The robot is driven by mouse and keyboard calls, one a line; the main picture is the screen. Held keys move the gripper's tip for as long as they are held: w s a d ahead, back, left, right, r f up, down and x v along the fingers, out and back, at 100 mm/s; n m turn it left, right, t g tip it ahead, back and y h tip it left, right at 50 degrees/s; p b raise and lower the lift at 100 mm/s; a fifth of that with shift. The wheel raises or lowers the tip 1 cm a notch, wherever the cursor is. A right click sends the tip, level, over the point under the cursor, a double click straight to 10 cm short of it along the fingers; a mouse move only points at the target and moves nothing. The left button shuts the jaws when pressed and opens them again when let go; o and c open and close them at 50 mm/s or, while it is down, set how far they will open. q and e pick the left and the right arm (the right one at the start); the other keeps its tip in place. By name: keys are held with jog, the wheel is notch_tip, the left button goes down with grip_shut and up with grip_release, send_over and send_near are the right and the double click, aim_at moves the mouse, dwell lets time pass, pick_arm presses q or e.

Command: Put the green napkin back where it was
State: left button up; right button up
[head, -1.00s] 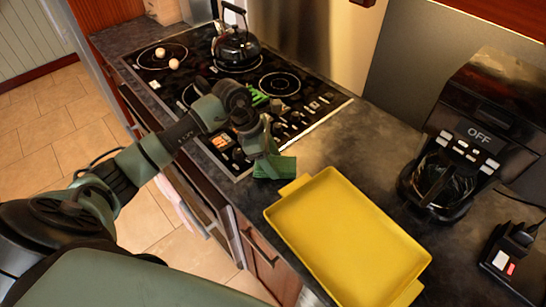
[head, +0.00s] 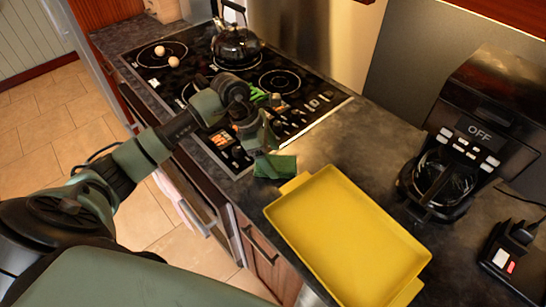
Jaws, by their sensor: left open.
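The green napkin (head: 276,167) lies on the dark counter between the cooktop's front right corner and the yellow tray. My left gripper (head: 268,148) is open just above and behind the napkin, slightly apart from it as far as I can tell. Its fingers are small and partly hidden by the wrist. My right gripper is not in view.
The yellow tray (head: 345,240) stands close to the napkin's right. The black cooktop (head: 195,60) holds a kettle (head: 236,45) and two pale round things (head: 160,51). A coffee maker (head: 470,140) stands at the right. Counter behind the tray is clear.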

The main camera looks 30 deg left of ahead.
pick_arm(q)
jog(key=b+v, duration=0.3)
jog(key=v, duration=0.8)
jog(key=shift+s, duration=0.1)
